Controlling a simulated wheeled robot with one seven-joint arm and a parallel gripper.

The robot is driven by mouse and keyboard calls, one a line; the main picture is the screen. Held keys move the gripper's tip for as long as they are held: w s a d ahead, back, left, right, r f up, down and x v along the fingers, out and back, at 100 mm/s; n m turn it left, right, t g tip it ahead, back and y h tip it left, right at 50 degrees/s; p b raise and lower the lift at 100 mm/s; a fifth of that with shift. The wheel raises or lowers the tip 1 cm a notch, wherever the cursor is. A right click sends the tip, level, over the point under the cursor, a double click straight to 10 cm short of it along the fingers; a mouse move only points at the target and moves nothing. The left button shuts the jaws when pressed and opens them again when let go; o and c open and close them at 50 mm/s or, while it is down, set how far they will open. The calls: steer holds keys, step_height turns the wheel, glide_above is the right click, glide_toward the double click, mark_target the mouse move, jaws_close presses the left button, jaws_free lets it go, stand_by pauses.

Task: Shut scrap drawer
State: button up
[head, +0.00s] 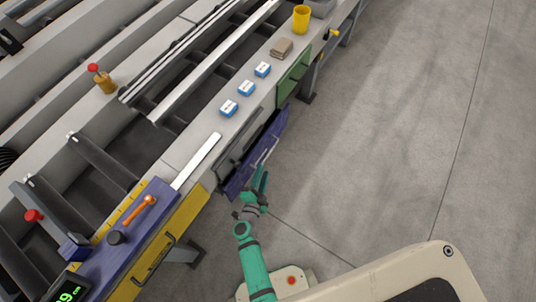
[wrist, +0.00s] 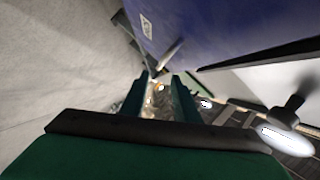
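The scrap drawer appears to be the one with the blue-purple front (head: 238,184), on the side of the table. Its front stands out from the table side, with a dark gap behind it, so it looks open. A light bar handle runs along the front. In the wrist view, the blue front (wrist: 215,22) fills the upper middle, with a small post near its lower edge. My green gripper (head: 262,180) is close beside the front, on its outer side. In the wrist view, the fingers (wrist: 160,92) are apart with nothing clearly held. Whether they touch the drawer is unclear.
A green panel (head: 293,76) sits farther along the table side. Several blue-and-white boxes, a brown stack (head: 281,49) and a yellow cup (head: 301,18) stand on the table. A yellow panel (head: 180,225) is nearer. Open concrete floor (head: 400,130) lies to the right.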

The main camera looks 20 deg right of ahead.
mark_target(268, 154)
steer(key=x, duration=1)
steer(key=shift+w+d, duration=0.15)
steer(key=shift+w, duration=0.2)
jaws_close()
